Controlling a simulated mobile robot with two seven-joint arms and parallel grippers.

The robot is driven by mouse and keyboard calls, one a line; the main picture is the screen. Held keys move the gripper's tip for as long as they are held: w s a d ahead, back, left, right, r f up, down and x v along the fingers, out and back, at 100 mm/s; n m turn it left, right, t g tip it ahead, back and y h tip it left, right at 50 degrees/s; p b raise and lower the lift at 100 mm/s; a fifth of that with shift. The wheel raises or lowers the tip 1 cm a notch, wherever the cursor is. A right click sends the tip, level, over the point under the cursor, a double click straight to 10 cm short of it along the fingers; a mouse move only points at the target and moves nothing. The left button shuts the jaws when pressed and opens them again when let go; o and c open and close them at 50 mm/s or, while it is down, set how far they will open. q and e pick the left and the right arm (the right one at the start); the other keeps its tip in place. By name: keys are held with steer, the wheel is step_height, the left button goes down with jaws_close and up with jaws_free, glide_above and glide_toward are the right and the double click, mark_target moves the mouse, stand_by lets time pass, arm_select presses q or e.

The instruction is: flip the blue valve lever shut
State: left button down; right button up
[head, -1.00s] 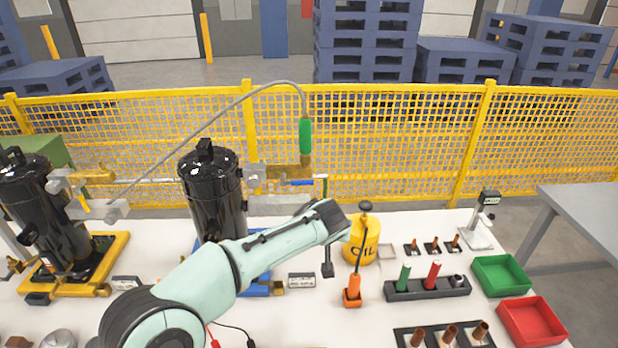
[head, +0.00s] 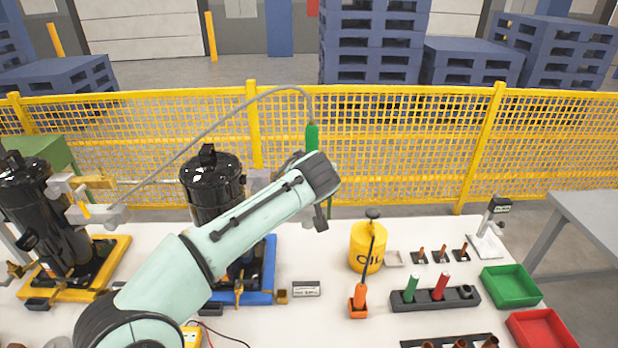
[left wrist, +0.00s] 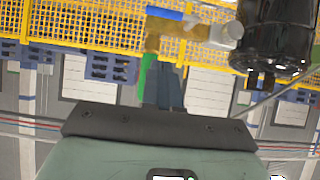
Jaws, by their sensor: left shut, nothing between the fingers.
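The blue valve lever (left wrist: 165,13) shows at the top of the left wrist view, which is upside down. It lies roughly level, along the brass valve (left wrist: 160,36). A green hose grip (left wrist: 147,70) joins the valve; it also shows in the head view (head: 312,137). My left gripper (left wrist: 169,68) is shut and empty. Its fingertips point toward the valve and overlap the green grip in the picture; contact cannot be told. They appear apart from the lever. In the head view my left wrist hides the lever, most of the valve and the fingers. My right gripper is not in view.
The black compressor tank (head: 212,180) stands beside the valve on a blue base (head: 262,285). A grey hose (head: 215,128) arches above. A yellow oil can (head: 367,247) and orange-handled tool (head: 358,298) stand right of the arm. A yellow mesh fence (head: 420,135) runs behind.

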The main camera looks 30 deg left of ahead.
arm_select(q)
steer(key=w+a+f+p, duration=0.1)
steer(key=w+a+f, duration=0.2)
steer(key=w+f, duration=0.3)
step_height(320, 180, down, 2)
steer(key=shift+a+f, duration=0.1)
steer(key=shift+a, duration=0.3)
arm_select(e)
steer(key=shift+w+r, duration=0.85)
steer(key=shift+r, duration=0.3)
arm_select(q)
steer(key=shift+w, duration=0.15)
steer(key=shift+f, duration=0.1)
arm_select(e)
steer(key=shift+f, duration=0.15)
arm_select(q)
steer(key=shift+d+f+m, duration=0.1)
steer(key=shift+m, duration=0.2)
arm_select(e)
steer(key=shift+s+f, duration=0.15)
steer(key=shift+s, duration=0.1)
